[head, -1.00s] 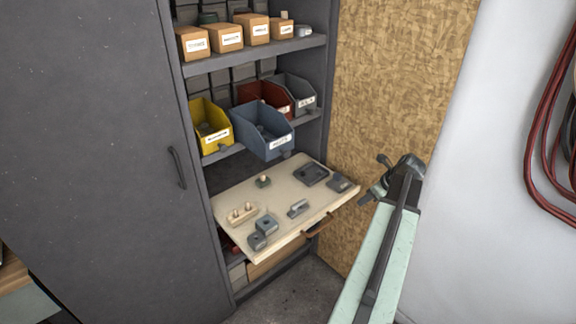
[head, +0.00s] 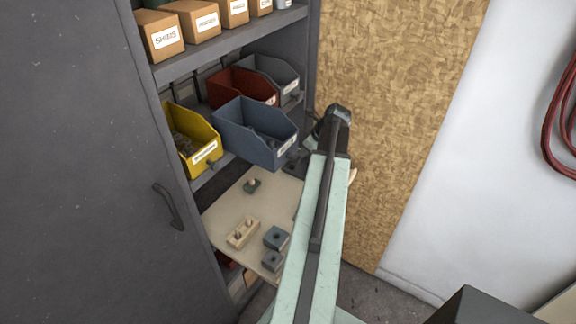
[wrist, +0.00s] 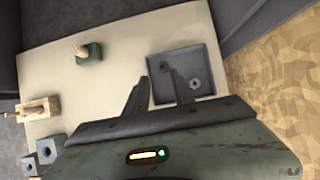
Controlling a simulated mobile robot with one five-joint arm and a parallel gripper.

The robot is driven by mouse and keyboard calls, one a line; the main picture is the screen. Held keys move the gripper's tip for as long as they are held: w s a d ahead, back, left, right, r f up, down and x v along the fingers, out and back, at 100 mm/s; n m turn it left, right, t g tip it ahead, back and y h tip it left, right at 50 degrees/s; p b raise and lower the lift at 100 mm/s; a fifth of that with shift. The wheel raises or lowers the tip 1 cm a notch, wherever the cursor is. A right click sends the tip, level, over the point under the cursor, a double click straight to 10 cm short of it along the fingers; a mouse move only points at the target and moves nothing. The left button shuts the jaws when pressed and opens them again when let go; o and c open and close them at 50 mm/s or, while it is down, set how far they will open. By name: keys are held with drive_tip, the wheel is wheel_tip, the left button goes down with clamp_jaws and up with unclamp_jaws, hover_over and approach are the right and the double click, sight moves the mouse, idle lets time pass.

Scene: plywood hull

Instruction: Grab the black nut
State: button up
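In the wrist view a shallow grey square tray (wrist: 157,98) lies on the pale board. The gap to the tray is unclear.
The pull-out board (head: 225,215) holds a green-grey block with a peg (head: 251,186), a wooden block with two pegs (head: 243,233) and grey blocks with holes (head: 276,238). Yellow (head: 190,150) and red (head: 240,88) bins stand above. A chipboard wall (head: 390,110) is on the right.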

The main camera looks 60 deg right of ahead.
sight(293, 166)
drive_tip(key=b+x, duration=0.2)
drive_tip(key=shift+w+f, duration=0.15)
drive_tip(key=shift+f, duration=0.25)
drive_tip(key=shift+d+f+b, duration=0.1)
drive_tip(key=shift+f+b, duration=0.3)
drive_tip(key=shift+b, duration=0.1)
drive_tip(key=b+x, duration=0.3)
drive_tip(key=x, duration=0.1)
drive_tip(key=shift+d+f+b, duration=0.2)
drive_tip(key=shift+b, duration=0.2)
drive_tip(key=shift+r, duration=0.15)
clamp_jaws()
